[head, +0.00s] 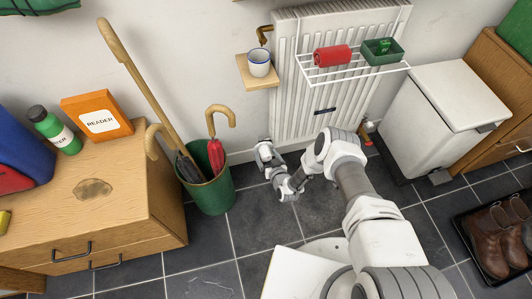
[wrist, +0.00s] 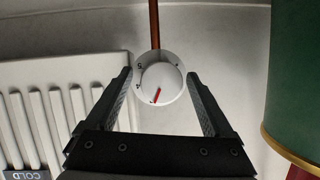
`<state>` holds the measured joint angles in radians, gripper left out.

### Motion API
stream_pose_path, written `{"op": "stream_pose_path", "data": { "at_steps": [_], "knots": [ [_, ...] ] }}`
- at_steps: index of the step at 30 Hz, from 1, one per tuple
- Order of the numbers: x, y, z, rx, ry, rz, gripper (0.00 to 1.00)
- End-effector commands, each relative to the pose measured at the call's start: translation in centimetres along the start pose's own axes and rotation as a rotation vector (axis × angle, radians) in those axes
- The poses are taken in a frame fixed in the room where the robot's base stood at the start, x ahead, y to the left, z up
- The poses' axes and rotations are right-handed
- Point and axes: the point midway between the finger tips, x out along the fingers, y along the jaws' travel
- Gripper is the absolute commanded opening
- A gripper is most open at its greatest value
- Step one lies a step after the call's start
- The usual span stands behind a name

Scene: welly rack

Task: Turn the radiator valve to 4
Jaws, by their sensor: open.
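The radiator valve (wrist: 161,83) is a round white dial with small dark marks and a red pointer line. In the wrist view the red line runs from near the dial's middle toward its lower edge, slightly left. The marks are too small to read surely. My gripper (wrist: 160,74) is open, with one black finger on each side of the dial and small gaps showing. In the head view my wrist and gripper (head: 265,154) are low by the radiator's left edge, and the valve cannot be made out there.
The white radiator (head: 345,75) carries a wire rack with a red roll and green box. A green umbrella stand (head: 212,190) stands close left of my gripper; it also shows in the wrist view (wrist: 297,70). A shelf with a mug (head: 259,62) is above. A white bin (head: 440,110) stands right.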

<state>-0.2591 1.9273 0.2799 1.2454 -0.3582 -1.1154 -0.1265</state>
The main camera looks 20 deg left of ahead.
Motion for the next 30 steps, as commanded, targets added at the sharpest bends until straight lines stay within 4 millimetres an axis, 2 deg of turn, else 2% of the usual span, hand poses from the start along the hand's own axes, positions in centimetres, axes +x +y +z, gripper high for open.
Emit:
{"op": "stream_pose_path", "data": {
  "at_steps": [8, 11, 23, 30],
  "knots": [
    [-0.01, -0.01, 0.04, 0.0, 0.0, 0.0, 0.86],
    [-0.02, -0.01, 0.04, 0.0, 0.0, 0.0, 0.72],
    [-0.02, -0.01, 0.03, 0.0, 0.0, 0.0, 0.01],
    [-0.01, 0.04, 0.02, 0.019, 0.001, -0.008, 0.01]
  ]
}}
